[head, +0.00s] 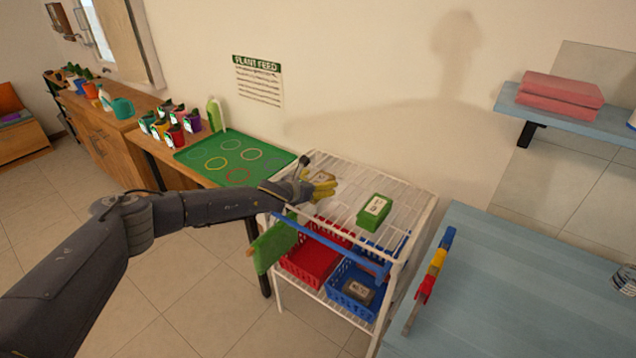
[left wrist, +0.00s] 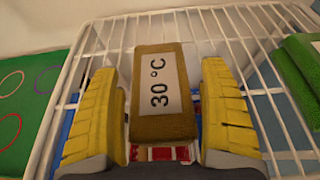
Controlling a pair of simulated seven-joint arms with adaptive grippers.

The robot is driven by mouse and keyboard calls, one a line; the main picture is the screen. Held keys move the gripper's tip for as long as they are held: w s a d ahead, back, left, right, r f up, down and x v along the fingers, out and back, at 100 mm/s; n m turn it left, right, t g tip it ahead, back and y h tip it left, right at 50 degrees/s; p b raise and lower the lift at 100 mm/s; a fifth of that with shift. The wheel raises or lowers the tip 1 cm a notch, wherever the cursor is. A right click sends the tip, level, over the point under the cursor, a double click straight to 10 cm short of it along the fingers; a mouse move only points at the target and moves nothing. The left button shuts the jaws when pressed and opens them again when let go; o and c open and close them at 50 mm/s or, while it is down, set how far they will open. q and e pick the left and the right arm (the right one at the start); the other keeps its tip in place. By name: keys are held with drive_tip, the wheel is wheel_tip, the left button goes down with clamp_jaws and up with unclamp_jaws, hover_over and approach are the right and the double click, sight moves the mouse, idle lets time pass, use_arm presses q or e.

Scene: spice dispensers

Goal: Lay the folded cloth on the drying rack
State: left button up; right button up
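The folded cloth (left wrist: 160,85) is a brownish block with a white "30 °C" label. In the left wrist view it lies flat over the white bars of the drying rack (head: 347,178), between my yellow fingers. In the head view only a small part of the cloth (head: 322,176) shows beside my fingers. My left gripper (head: 321,190) is over the rack's left part. It also shows in the left wrist view (left wrist: 165,130), with its fingers apart on either side of the cloth and narrow gaps visible. My right gripper is out of view.
A green labelled block (head: 374,211) lies on the rack to the right. Red (head: 308,262) and blue (head: 352,290) baskets stand below. A green cloth (head: 271,246) hangs at the rack's left front. Pink folded towels (head: 560,92) sit on the shelf. The blue table (head: 520,280) is mostly clear.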

use_arm(q)
drive_tip(key=shift+r, duration=0.1)
drive_tip(key=shift+s+a+r, duration=0.2)
drive_tip(key=shift+s+a, duration=0.05)
drive_tip(key=shift+s, duration=0.05)
drive_tip(key=v, duration=1.1)
drive_tip(key=shift+s, duration=0.15)
idle(1.2)
